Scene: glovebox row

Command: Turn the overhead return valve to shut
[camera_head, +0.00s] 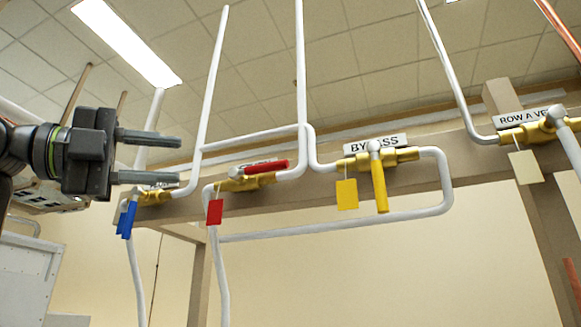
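My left gripper (165,158) is at the upper left, its two grey fingers apart with nothing between them. Below its fingertips is a brass valve with a blue handle (129,219) hanging down across the pipe; its label is hidden or unreadable. To the right is a brass valve with a red handle (266,167) lying along the pipe, and a red tag (215,212). The handle covers most of its label. I cannot read which valve is the return valve. The gripper looks apart from both handles, though depth is hard to judge. My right gripper is not in view.
A valve labelled BYPASS has a yellow handle (379,187) pointing down and a yellow tag (347,194). At the right edge is a valve labelled ROW A VENT, partly cut off, with a pale tag (525,167). White pipes (300,60) rise in front of a beige beam (480,165).

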